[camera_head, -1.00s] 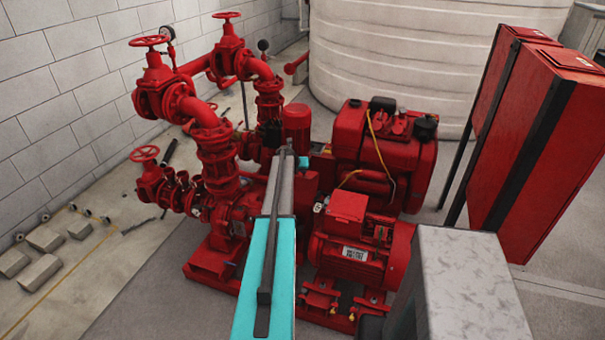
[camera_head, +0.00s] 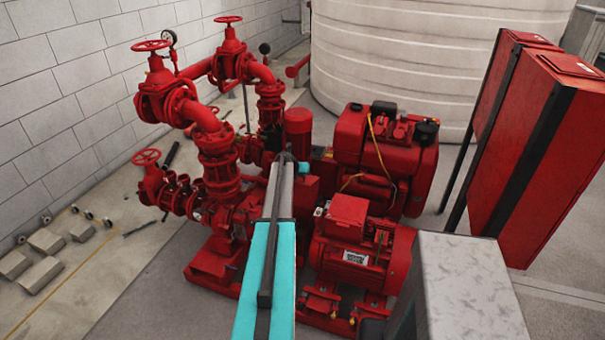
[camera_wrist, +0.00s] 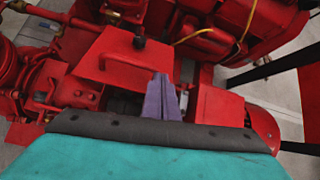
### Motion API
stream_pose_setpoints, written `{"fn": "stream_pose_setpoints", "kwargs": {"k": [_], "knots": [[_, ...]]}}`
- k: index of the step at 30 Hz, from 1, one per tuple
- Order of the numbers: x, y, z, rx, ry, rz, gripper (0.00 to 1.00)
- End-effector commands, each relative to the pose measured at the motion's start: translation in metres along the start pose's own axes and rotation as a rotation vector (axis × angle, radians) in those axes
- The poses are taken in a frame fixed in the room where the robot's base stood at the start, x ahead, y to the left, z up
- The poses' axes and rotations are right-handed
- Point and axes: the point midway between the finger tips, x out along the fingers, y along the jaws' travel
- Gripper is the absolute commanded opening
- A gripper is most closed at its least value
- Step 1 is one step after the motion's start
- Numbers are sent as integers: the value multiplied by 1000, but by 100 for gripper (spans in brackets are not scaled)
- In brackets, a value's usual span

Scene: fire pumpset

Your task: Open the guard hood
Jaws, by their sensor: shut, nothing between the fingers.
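A red sloped cover with a bar handle, which looks like the guard hood (camera_wrist: 122,52), lies in the middle of the wrist view. It appears lowered over the machinery. My gripper (camera_wrist: 163,82) shows there as two purple fingers pressed together with nothing between them. The fingertips overlap the cover's lower right part in the picture; I cannot tell whether they touch it. The handle is left of the fingers and apart from them. In the head view my teal and grey arm reaches over the pumpset and hides the gripper and most of the area around the hood.
Red valves and pipes (camera_head: 218,160) rise left of my arm. A red motor (camera_head: 360,255) and a red engine (camera_head: 383,155) stand to its right. Red cabinets (camera_head: 535,150) stand far right, and a white tank (camera_head: 405,65) is behind.

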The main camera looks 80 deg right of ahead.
Motion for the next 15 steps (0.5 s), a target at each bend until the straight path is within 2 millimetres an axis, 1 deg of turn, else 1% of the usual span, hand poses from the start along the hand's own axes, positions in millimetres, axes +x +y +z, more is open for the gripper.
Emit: {"fn": "stream_pose_setpoints", "kwargs": {"k": [1, 6, 8, 15], "knots": [[-6, -1, -2, -1, -1, 0, 0], [-16, -2, -6, -1, -4, 0, 0], [-14, -3, 2, 1, -6, 0, 0], [-20, -4, 28, -1, -6, 1, 0]]}}
